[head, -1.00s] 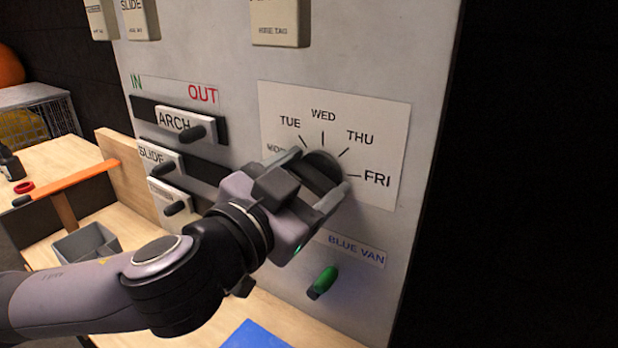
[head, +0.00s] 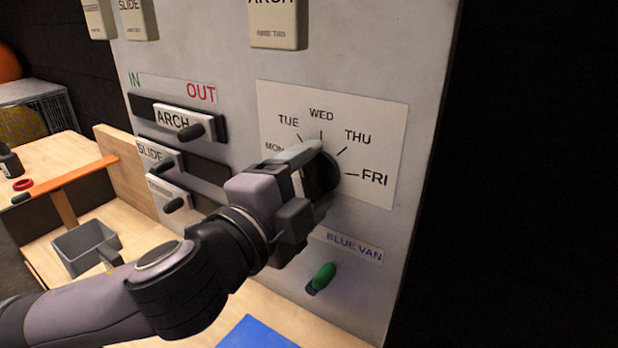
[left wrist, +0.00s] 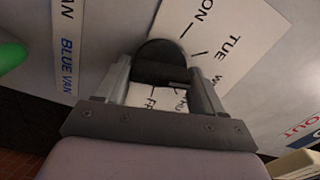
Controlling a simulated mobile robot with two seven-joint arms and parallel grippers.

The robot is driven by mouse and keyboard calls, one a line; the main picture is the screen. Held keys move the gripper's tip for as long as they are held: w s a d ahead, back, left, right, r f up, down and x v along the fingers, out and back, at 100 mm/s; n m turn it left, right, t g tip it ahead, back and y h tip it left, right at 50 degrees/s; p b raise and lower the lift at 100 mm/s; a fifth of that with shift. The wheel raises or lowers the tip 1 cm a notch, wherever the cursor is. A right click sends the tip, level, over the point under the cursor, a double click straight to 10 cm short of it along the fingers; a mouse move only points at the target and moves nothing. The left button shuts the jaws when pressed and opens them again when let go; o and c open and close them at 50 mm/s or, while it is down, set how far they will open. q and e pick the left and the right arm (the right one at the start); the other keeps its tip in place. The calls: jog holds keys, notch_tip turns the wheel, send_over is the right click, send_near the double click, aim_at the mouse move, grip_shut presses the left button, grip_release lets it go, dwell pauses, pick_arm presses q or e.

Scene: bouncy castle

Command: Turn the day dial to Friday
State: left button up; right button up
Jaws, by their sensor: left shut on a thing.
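The day dial (head: 328,172) is a round black knob on a white card (head: 385,130) marked MON, TUE, WED, THU and FRI. My left gripper (head: 316,178) is shut on the dial, one finger at its upper side and the other low and mostly hidden. In the left wrist view the dark dial (left wrist: 163,62) sits between the two fingers (left wrist: 162,85). MON and TUE show beyond it, with part of THU and FRI between the fingers. The dial's pointer is hidden, so I cannot tell which day it marks. My right gripper is not in view.
Left of the dial, ARCH (head: 178,120) and SLIDE (head: 158,158) sliders stick out from the panel. A green-tipped switch (head: 322,277) under the BLUE VAN label (head: 354,247) sits just below my gripper. A grey bin (head: 82,250) stands on the wooden bench at left.

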pick_arm(q)
jog(key=m, duration=0.4)
jog(key=shift+f+m, duration=0.1)
jog(key=shift+m, duration=0.2)
jog(key=m, duration=0.4)
jog(key=shift+f+m, duration=0.1)
jog(key=shift+m, duration=0.2)
jog(key=m, duration=0.4)
jog(key=shift+a+m, duration=0.1)
jog(key=shift+m, duration=0.2)
jog(key=m, duration=0.4)
jog(key=shift+w+f+m, duration=0.1)
jog(key=shift+m, duration=0.3)
jog(key=o, duration=1)
jog(key=shift+c, duration=0.2)
jog(key=shift+a, duration=0.1)
jog(key=b+v, duration=0.1)
jog(key=v, duration=0.6)
